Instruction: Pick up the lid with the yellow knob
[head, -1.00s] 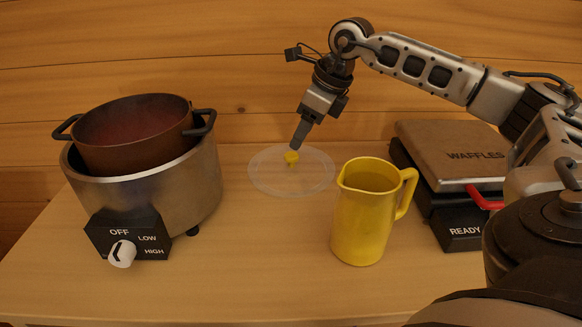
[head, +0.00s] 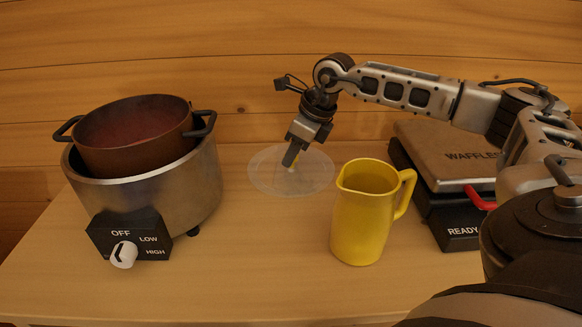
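The clear round lid (head: 313,181) lies flat on the counter between the cooker and the yellow jug. The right gripper points down at the knob from above. The fingers overlap in this view, so I cannot tell whether they are open or shut on the knob. My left gripper is not in view.
A yellow jug (head: 361,222) stands just right of the lid. A slow cooker (head: 150,200) with a brown pot (head: 130,135) is at left. A waffle maker (head: 447,155) with a red handle stands at right, under my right arm. The front counter is clear.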

